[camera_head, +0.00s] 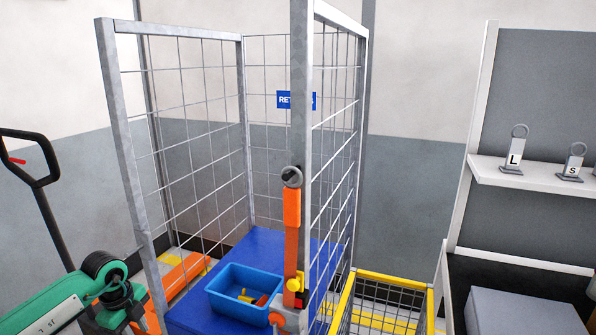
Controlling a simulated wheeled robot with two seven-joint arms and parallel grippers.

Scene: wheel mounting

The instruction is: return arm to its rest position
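A green and white arm link with dark joints comes in from the lower left; it looks like my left arm. Its dark end (128,308) is near the left side of the wire roll cage (120,110), apart from the blue bin (240,296). I cannot make out the fingers there or whether they hold anything.
The roll cage has a blue base (270,250) and an orange latch bar (292,215) on its front post. A yellow-rimmed wire basket (388,277) stands to its right. A shelf (540,179) holds labelled weights. A black handle (38,180) stands at left.

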